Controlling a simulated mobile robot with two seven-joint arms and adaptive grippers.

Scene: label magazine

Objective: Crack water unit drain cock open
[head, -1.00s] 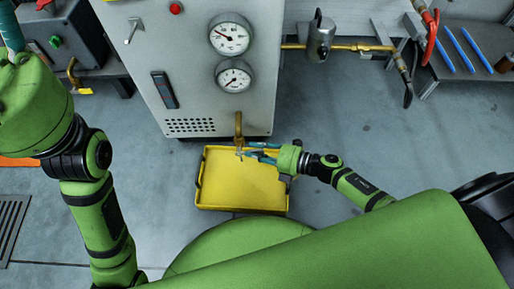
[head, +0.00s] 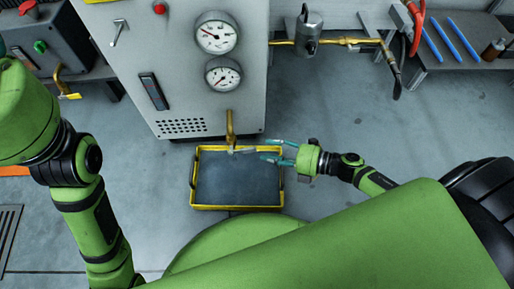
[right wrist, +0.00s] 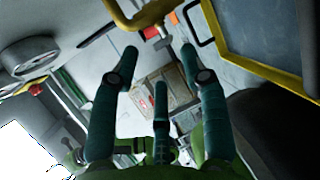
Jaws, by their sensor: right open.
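The drain cock (head: 230,128) is a brass pipe coming down from the lower front of the grey water unit (head: 165,75). A small pale lever (head: 243,151) sits at its lower end, pointing right. My right gripper (head: 268,150) is open and empty just right of the lever, apart from it. In the right wrist view, its teal fingers (right wrist: 158,52) are spread, with the brass cock (right wrist: 140,17) and grey lever end (right wrist: 158,39) beyond the tips. A yellow-rimmed tray (head: 237,207) lies under the cock; its inside looks dark and flat. My left gripper is out of view.
Two round gauges (head: 216,33) are on the unit's front. A brass pipe line (head: 350,41) runs at the back right, near a bench with blue rods (head: 440,40). A grey machine (head: 45,38) stands at left. The floor right of the tray is open.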

